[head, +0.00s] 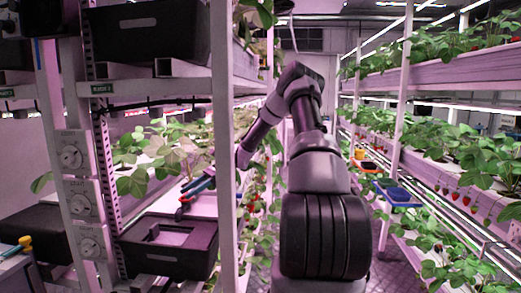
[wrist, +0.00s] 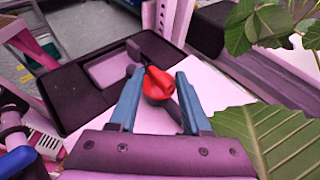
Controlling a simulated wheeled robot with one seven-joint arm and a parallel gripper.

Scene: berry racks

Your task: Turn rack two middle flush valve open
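My gripper (head: 184,200) is to the right of the dials, over the rack shelf. Its blue fingers are spread in the wrist view (wrist: 158,88). A small red and dark object (wrist: 158,83) shows between the fingers; I cannot tell whether they touch it. No dial is clearly seen in the wrist view.
A black tray (head: 134,243) sits below my gripper; its rim also shows in the wrist view (wrist: 70,100). A rack upright (head: 226,150) stands right of my gripper. Leafy plants (head: 150,160) fill the shelf behind. A yellow-handled item (head: 22,243) is at the lower left.

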